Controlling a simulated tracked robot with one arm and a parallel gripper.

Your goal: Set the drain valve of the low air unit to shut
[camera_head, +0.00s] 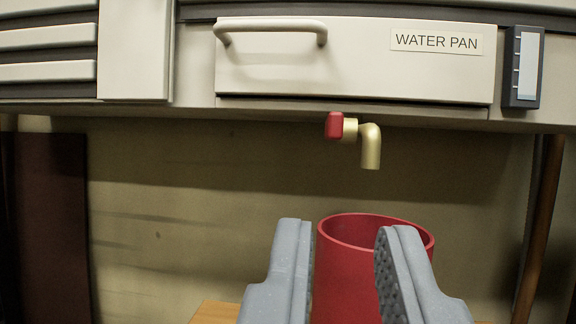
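The low air unit (195,106) spans the top of the view, with a drawer front labelled WATER PAN (350,70). Below the drawer hangs the drain valve, a brass spout (371,148) bent downward with a red handle (335,125) at its left end. The handle looks short and seen end-on, so I cannot tell its setting. My gripper (338,240) is open and empty, its two grey fingers apart. It is below the valve in the picture and not touching it.
A red bucket (375,222) stands under the spout, partly hidden behind my fingers, on a wooden surface (212,311). A level gauge (523,67) is at the unit's right. A brown post (537,225) stands at right and a dark panel (50,220) at left.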

